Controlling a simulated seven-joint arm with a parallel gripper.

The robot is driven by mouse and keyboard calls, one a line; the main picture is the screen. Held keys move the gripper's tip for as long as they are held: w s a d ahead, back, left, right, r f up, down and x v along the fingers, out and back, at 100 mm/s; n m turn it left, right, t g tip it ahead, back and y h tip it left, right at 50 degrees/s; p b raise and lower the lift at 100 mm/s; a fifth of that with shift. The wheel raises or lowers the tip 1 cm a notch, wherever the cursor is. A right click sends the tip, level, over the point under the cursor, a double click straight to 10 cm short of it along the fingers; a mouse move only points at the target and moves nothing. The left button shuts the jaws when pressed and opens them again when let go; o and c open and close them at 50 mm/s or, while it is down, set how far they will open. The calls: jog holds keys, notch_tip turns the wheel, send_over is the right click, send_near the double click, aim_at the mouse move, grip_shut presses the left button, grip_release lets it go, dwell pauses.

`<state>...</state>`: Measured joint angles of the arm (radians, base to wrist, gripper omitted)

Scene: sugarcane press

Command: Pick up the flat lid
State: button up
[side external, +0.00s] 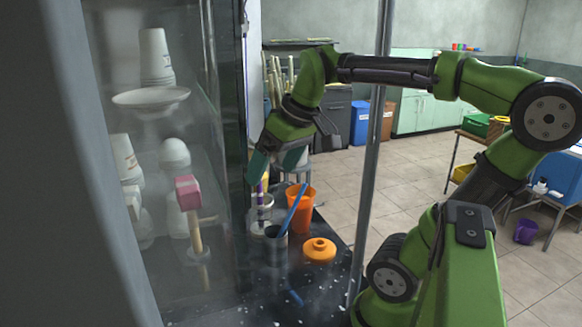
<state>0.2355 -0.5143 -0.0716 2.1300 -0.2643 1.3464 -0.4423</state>
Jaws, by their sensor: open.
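An orange round lid (319,250) with a raised knob in its middle lies on the dark counter, in front of the orange cup. It is the only lid I can make out. My gripper (274,170) points down at the left, with its teal fingers apart. It is above and behind the lid, to its left, clear of it. A yellow and purple item (264,185) shows between or behind the fingers; I cannot tell its exact place relative to them.
An orange cup (301,212) and a dark cup (276,242) with a blue stick stand near the lid. A clear jar (261,208) is under my gripper. A metal post (372,170) rises at the right.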

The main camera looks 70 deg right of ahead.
jog(key=d+g, duration=0.2)
jog(key=d, duration=0.5)
jog(key=g, duration=0.3)
send_over(320, 239)
jog(key=a, duration=0.1)
notch_tip(320, 239, down, 11)
jog(key=shift+n, duration=0.4)
jog(key=f, duration=1.8)
jog(key=shift+s+a, duration=0.2)
jog(key=shift+a, duration=0.05)
jog(key=shift+r, duration=0.1)
jog(key=c, duration=0.6)
